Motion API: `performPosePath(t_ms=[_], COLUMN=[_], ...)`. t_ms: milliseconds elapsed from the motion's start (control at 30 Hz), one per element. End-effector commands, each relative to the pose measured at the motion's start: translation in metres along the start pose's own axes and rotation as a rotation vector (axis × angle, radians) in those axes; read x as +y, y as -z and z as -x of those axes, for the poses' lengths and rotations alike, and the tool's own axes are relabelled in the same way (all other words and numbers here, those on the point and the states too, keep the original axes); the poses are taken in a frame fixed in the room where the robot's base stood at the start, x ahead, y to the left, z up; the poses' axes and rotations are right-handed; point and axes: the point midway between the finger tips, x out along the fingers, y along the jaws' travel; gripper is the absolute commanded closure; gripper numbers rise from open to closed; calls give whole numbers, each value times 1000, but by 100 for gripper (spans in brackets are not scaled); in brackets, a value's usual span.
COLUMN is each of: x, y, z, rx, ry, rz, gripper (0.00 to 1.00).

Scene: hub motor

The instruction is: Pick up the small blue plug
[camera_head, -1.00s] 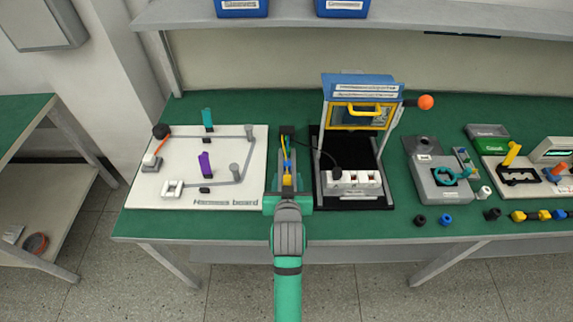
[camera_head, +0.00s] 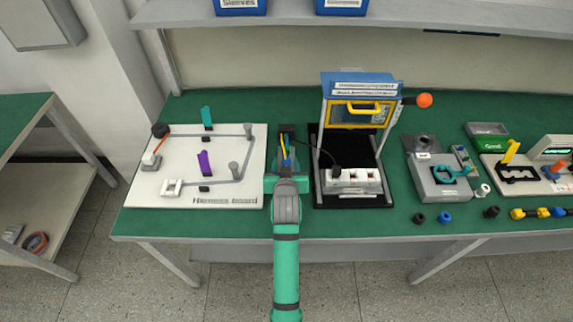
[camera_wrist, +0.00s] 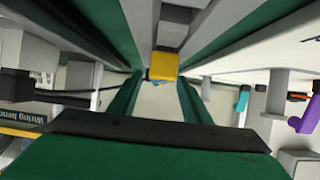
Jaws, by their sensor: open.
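My gripper (camera_head: 287,180) is open over the strip between the white harness board and the black stand. In the wrist view, its two dark green fingers (camera_wrist: 157,95) stand apart, with a yellow block (camera_wrist: 163,66) showing beyond and between them. A small round blue part (camera_head: 445,217) lies at the bench's front edge, well right of my gripper. I cannot tell which blue piece is the plug.
The harness board (camera_head: 228,182) with purple and teal pegs is left of my gripper. A black stand with a white socket block (camera_head: 352,180) and a raised yellow-framed cover (camera_head: 358,114) is close on the right. A grey fixture (camera_head: 440,183) stands farther right.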

Motion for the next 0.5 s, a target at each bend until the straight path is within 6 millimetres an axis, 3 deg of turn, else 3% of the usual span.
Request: performPosePath(t_ms=[67,233,500], x=[2,3,3], y=[0,0,0], z=[0,0,0], rx=[0,0,0], ry=[-2,-4,-4], rz=[-1,-2,-2], gripper=[59,99,100])
